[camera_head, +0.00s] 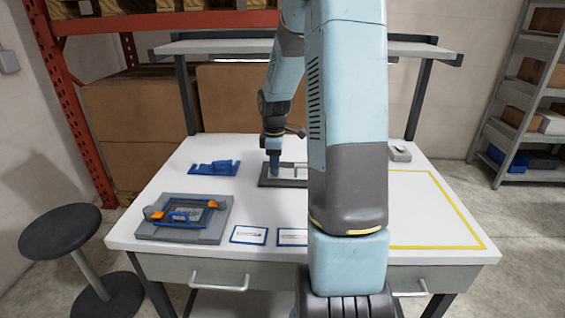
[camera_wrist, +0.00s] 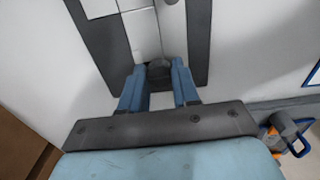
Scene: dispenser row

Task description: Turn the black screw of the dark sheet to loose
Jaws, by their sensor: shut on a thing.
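The dark sheet (camera_head: 266,183) lies on the white table, below my gripper and partly hidden behind my arm. In the wrist view the dark sheet (camera_wrist: 98,48) shows as a dark frame around pale panels. The black screw (camera_wrist: 159,68) is a dark round knob at the sheet's near edge in that view. My gripper (camera_wrist: 160,82) has its two blue fingers on either side of the screw and is shut on it. In the head view my gripper (camera_head: 273,174) points straight down at the sheet. The screw cannot be made out there.
A grey fixture with a blue frame and orange clamps (camera_head: 182,218) sits at the table's front left. A blue bracket (camera_head: 213,168) lies behind it. Two blue-edged cards (camera_head: 249,235) lie at the front. A small grey block (camera_head: 400,153) is at the back right. The yellow-outlined area (camera_head: 430,215) looks clear.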

